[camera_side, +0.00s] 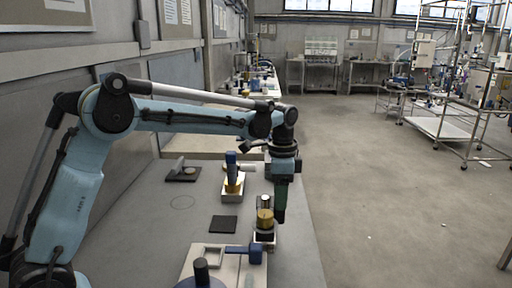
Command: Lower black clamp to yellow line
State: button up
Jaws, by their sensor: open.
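My gripper (281,217) points straight down near the right edge of the grey bench, with dark green fingers. It is open, though the gap between the fingers is hard to see from this side. Just left of its tips stands a small upright assembly with a brass-yellow cylinder (265,217) and a dark band (265,237) low on it. The dark band may be the black clamp, but I cannot tell for sure. No separate yellow line is clear at this size. Whether the fingers touch the assembly cannot be told.
A blue-headed device on a yellow and white base (233,188) stands further back. A black square pad (223,224) lies on the bench (150,235). A pale plate (190,267) with a blue block (255,254) is in front. The left middle of the bench is clear.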

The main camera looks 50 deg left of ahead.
notch_tip(320, 180, up, 10)
dwell(0.5)
dwell(0.3)
jog(key=s+f+n+t, duration=0.3)
jog(key=s+f+n, duration=0.1)
jog(key=s, duration=0.5)
jog(key=s+a+f+n+t, duration=0.1)
jog(key=s+f+n+t, duration=0.3)
jog(key=s, duration=0.6)
jog(key=shift+n, duration=0.5)
